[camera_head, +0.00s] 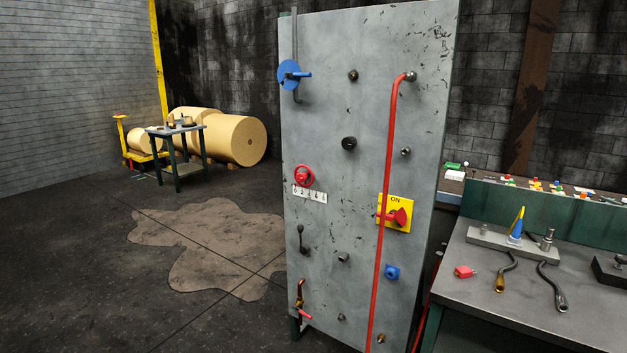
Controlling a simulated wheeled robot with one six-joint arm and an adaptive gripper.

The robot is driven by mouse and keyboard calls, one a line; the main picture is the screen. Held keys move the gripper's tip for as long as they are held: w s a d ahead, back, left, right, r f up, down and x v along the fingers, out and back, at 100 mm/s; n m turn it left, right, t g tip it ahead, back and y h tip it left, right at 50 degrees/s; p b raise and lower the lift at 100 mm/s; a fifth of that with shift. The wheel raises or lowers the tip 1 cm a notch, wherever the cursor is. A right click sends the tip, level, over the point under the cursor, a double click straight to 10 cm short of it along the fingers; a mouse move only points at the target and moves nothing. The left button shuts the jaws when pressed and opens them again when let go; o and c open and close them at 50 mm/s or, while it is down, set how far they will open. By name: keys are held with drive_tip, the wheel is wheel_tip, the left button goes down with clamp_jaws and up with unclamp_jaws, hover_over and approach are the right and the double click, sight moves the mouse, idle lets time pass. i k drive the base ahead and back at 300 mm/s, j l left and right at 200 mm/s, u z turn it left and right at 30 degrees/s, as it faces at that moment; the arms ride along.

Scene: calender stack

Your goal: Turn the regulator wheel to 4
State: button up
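A grey scuffed panel (375,170) stands upright in the middle of the view. A small red wheel (303,176), which looks like the regulator wheel, is mounted near its left edge. A white strip with several dark digits (309,194) sits just below the wheel. The digits are small and I cannot read them all surely. I cannot tell which one the wheel points to. My gripper is not in view, and nothing is seen touching the wheel.
A blue disc with a handle (289,74) is at the panel's upper left. A long red pipe (384,200) runs down the panel, passing a yellow ON switch plate (408,227). A workbench (480,280) with tools stands close on the right. The floor to the left is open.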

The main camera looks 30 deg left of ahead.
sight(300, 178)
drive_tip(key=i+j, duration=0.15)
drive_tip(key=j, duration=0.25)
drive_tip(key=i+j, duration=0.15)
drive_tip(key=j, duration=0.25)
drive_tip(key=i+j, duration=0.15)
drive_tip(key=j, duration=0.25)
drive_tip(key=i+j, duration=0.15)
drive_tip(key=j, duration=0.25)
drive_tip(key=i+j, duration=0.15)
drive_tip(key=j, duration=0.2)
drive_tip(key=i+j, duration=0.15)
drive_tip(key=j, duration=0.25)
drive_tip(key=i+j, duration=0.1)
drive_tip(key=j, duration=0.3)
drive_tip(key=u, duration=0.05)
